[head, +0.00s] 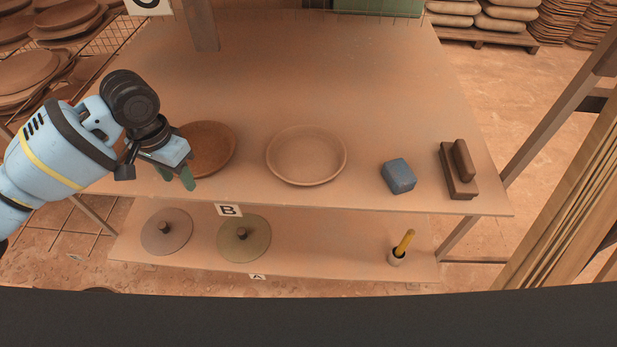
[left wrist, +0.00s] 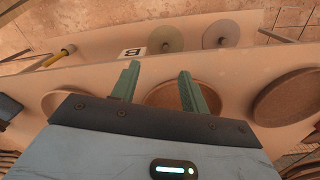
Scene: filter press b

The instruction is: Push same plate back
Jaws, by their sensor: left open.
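A dark brown round plate (head: 214,146) rests on the upper shelf marked B, partly hidden by my left gripper. My left gripper (head: 178,181) is open and empty, with green fingers pointing down near this plate's front-left side. In the left wrist view the two fingers (left wrist: 158,72) stand apart, and the plate (left wrist: 170,94) shows between and behind them. I cannot tell whether they touch it. A paler plate (head: 307,155) lies to its right on the same shelf. Another brown plate (left wrist: 287,96) shows in the left wrist view. My right gripper is not in view.
A blue block (head: 398,176) and a brown two-part block (head: 459,170) stand at the right of the upper shelf (head: 330,80). Behind the plates the shelf is clear.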

